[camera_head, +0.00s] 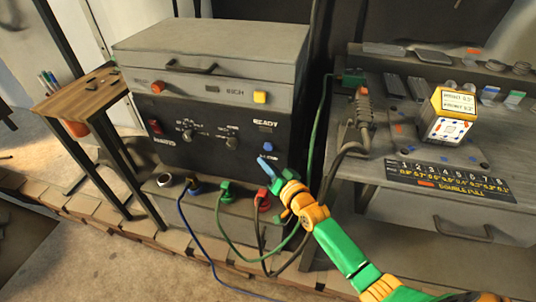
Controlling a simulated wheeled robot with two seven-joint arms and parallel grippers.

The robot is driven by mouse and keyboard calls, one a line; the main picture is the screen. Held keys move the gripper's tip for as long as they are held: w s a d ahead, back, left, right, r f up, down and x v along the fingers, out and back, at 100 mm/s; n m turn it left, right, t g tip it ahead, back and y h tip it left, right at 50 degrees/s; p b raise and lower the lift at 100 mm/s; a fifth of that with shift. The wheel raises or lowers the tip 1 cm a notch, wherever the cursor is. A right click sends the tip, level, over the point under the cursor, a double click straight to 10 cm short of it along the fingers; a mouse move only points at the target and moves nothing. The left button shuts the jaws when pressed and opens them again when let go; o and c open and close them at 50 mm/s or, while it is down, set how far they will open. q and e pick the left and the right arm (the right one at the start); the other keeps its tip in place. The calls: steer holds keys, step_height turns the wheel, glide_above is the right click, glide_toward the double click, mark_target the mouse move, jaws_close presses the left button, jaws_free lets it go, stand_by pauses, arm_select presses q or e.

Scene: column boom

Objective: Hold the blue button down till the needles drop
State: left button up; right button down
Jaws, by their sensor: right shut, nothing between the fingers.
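The blue button (268,146) is on the dark front panel of the grey machine (205,132), under the READY label. My right gripper (264,161) is shut and empty, with its blue tip just below the blue button in the picture. I cannot tell whether the tip touches the panel, and the button does not look covered. I cannot make out any needles on the machine. My left gripper is not in view.
Blue, green and red plugs with cables (228,192) sit along the machine's lower front, close to my right gripper. A grey bench (370,172) stands to the right with a yellow-topped box (448,117). A small wooden side table (80,92) stands left.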

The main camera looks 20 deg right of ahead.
mark_target(268, 147)
steer(key=shift+w+d+b, duration=0.4)
steer(key=shift+w, duration=0.2)
steer(key=shift+w+d+b, duration=0.35)
steer(key=shift+w, duration=0.2)
stand_by(1.2)
steer(key=shift+w+d+b, duration=0.25)
steer(key=shift+w+b, duration=0.05)
steer(key=shift+w, duration=0.05)
